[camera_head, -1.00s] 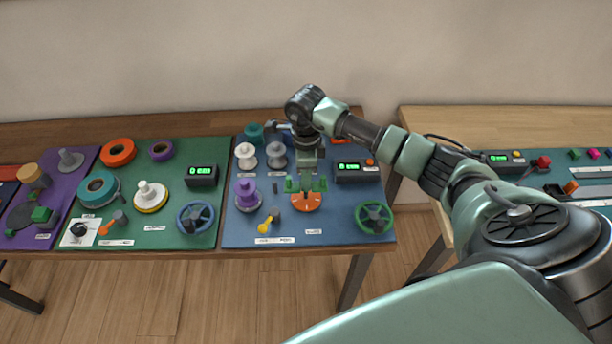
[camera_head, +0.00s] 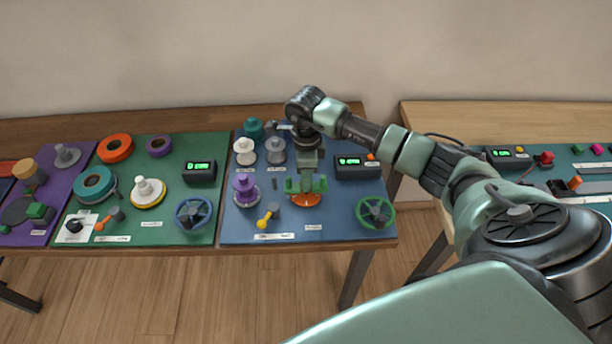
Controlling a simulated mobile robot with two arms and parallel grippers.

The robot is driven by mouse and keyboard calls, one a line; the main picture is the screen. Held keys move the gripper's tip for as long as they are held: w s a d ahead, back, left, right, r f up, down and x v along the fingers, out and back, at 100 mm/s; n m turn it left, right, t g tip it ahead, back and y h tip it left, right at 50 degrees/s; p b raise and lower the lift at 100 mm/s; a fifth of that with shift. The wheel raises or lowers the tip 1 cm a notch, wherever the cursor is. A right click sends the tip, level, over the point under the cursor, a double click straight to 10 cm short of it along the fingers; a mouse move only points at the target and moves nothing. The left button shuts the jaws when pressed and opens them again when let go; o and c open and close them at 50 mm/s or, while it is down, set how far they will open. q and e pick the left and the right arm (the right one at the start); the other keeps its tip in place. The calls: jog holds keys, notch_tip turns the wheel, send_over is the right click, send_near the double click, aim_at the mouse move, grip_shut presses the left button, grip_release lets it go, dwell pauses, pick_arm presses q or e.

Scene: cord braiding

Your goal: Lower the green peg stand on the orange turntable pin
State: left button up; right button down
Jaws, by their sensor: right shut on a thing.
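My right gripper (camera_head: 307,176) is shut on the green peg stand (camera_head: 320,185), gripping it from above over the blue board. The stand shows as green blocks on both sides of the fingers. Whether the stand touches the turntable I cannot tell. My left gripper is not in view.
On the blue board (camera_head: 340,228), a purple spool (camera_head: 245,190) and a yellow-handled crank (camera_head: 267,217) are left of the turntable. A green handwheel (camera_head: 375,213) is at the right, with a display box (camera_head: 355,166) behind it. White and grey spools stand at the back left.

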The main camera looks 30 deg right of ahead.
jog(key=shift+f, duration=0.1)
jog(key=shift+f+b, duration=0.8)
jog(key=c, duration=1.1)
grip_release()
jog(key=shift+r, duration=0.1)
jog(key=shift+r+p, duration=2.5)
jog(key=shift+r, duration=1.5)
